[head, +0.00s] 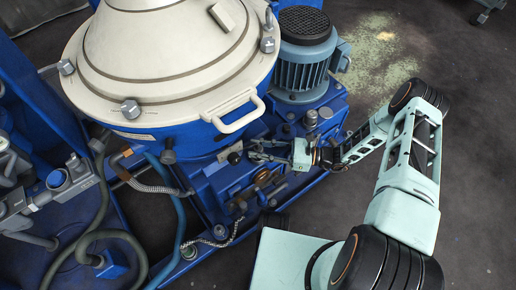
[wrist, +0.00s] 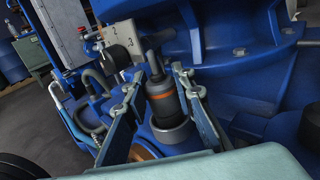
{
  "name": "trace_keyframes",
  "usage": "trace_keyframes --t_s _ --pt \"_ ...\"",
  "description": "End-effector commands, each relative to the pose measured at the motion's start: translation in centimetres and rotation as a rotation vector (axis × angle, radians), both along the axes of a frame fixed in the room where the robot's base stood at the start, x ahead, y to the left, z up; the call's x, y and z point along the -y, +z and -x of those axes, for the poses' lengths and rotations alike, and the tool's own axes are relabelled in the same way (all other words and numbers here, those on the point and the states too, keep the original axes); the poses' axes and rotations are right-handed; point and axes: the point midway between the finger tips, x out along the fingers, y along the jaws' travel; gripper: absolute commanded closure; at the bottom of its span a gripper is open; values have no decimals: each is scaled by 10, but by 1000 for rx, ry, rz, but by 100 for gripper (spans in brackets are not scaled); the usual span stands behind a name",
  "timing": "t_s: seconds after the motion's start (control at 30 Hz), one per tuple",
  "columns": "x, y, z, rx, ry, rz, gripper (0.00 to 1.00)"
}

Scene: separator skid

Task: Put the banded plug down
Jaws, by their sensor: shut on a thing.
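The banded plug (wrist: 161,98) is a dark cylinder with an orange band and a bent grey top, seen between my fingers in the wrist view. My gripper (wrist: 158,80) is shut on it, one finger on each side. The plug's lower end is over or in a round grey collar (wrist: 174,135); I cannot tell whether it is seated. In the head view my gripper (head: 262,150) reaches left over the blue skid block, and I cannot clearly pick out the plug there.
A large cream separator bowl (head: 170,60) with a looped handle (head: 238,112) stands just behind my gripper. A blue-grey motor (head: 303,60) is behind it. Hoses (head: 175,215) and fittings crowd the left. Open floor (head: 470,140) lies to the right.

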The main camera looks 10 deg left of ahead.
Motion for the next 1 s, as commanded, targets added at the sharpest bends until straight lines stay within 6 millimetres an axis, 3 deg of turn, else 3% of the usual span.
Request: trace_keyframes --t_s 0.2,0.23,0.4,0.83,1.0 --pt "0 -8 0 0 -1 -1 100" --pt "0 -7 0 0 -1 -1 75" --pt "0 -6 0 0 0 0 59" --pt "0 4 0 0 1 1 59" --pt "36 2 -4 0 -5 2 59"
